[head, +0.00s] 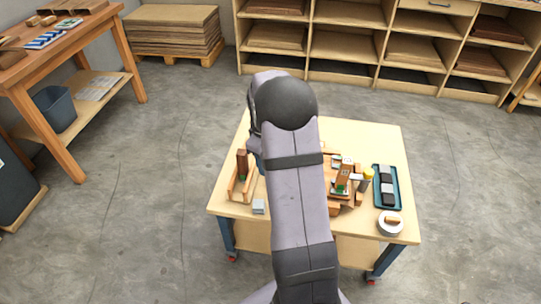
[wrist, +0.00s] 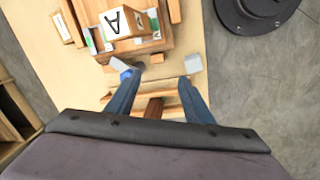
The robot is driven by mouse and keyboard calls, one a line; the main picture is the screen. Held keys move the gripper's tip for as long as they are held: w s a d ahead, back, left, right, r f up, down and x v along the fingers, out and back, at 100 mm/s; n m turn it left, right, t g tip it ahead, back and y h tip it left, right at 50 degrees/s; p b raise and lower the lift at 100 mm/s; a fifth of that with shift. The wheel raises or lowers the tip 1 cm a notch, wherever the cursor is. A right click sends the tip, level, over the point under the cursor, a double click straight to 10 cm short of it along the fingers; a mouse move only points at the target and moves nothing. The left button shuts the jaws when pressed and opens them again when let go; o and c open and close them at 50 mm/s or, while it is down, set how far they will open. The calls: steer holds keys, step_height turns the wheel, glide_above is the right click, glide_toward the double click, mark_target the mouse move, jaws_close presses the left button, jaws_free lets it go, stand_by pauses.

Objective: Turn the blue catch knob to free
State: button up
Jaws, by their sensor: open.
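The blue catch knob (wrist: 126,73) shows small in the wrist view, beside a pale grey piece (wrist: 121,65), right by the tip of my gripper's left finger. My gripper (wrist: 159,78) is open, its two dark blue fingers spread apart. The knob lies at the left finger, not centred between the two; I cannot tell whether they touch. A wooden block marked "A" (wrist: 118,22) sits on the wooden fixture (wrist: 160,38) beyond the fingertips. In the head view my arm hides the knob and most of the gripper.
Between and below the fingers are wooden rails and a dark brown block (wrist: 153,107). A grey block (wrist: 193,63) lies by the right fingertip.

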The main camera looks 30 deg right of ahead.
steer(key=w+d+m+t, duration=0.1)
steer(key=m, duration=0.3)
steer(key=w+d+m+t+h, duration=0.1)
steer(key=w+m, duration=0.1)
steer(key=m, duration=0.3)
steer(key=w+d+m+h, duration=0.1)
steer(key=m, duration=0.3)
steer(key=shift+w+d+f+m+t, duration=0.1)
steer(key=shift+w+f+m+t, duration=0.1)
steer(key=shift+m+t, duration=0.2)
steer(key=shift+x, duration=3.6)
steer(key=shift+s, duration=0.1)
